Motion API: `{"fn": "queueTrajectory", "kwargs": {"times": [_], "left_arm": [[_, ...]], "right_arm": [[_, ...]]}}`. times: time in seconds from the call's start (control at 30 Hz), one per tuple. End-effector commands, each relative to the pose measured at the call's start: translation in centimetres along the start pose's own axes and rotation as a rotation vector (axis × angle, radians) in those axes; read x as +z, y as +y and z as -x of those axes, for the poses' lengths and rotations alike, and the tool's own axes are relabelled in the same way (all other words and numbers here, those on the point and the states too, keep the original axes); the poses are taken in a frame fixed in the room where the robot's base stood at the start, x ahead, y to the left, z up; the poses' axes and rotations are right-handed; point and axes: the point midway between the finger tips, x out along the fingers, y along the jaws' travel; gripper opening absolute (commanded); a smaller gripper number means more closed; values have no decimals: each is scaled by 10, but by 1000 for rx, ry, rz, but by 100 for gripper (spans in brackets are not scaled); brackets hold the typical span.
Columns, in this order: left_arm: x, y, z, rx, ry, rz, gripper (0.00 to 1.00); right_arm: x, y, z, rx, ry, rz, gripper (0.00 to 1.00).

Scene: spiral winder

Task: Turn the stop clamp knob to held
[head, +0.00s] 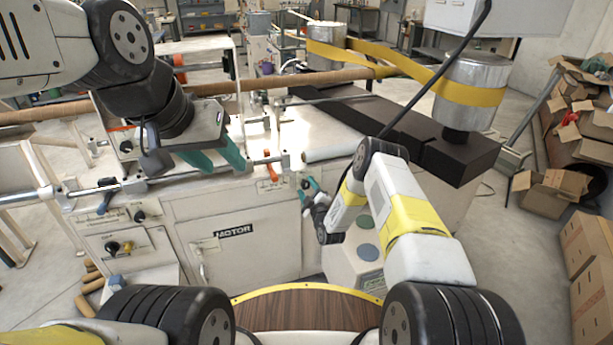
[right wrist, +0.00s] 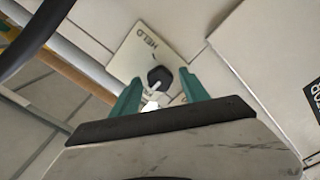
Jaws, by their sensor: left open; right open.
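The stop clamp knob (right wrist: 159,76) is a round black knob with a white pointer, on a pale plate (right wrist: 130,60) marked HELD on the machine front. In the right wrist view the pointer points down and slightly left, away from the word HELD. My right gripper (right wrist: 160,80) is open, its teal fingertips on either side of the knob. I cannot tell whether they touch it. In the head view my right gripper (head: 312,188) is at the cabinet front, largely hiding the knob. My left gripper (head: 222,162) is open and empty over the machine's left part.
Other black knobs (head: 112,247) are on the left panel. The MOTOR cabinet (head: 240,240) fills the front. A pale box with round buttons (head: 358,265) stands below my right arm. Yellow strip (head: 400,65) runs around two metal drums above. Cardboard boxes (head: 588,240) stand at the right.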

Motion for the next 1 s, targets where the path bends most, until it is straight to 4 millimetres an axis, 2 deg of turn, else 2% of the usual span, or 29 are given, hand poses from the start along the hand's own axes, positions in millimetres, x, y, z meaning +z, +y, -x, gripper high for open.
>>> {"fn": "queueTrajectory", "kwargs": {"times": [0.33, 0.6, 1.0], "left_arm": [[0, 0, 0, 0, 0, 0, 44], [0, 0, 0, 0, 0, 0, 44], [0, 0, 0, 0, 0, 0, 44]], "right_arm": [[0, 0, -5, -1, -1, -1, 51], [0, 0, -5, -1, -1, -1, 0], [0, 0, -5, -1, -1, -65, 0]]}}
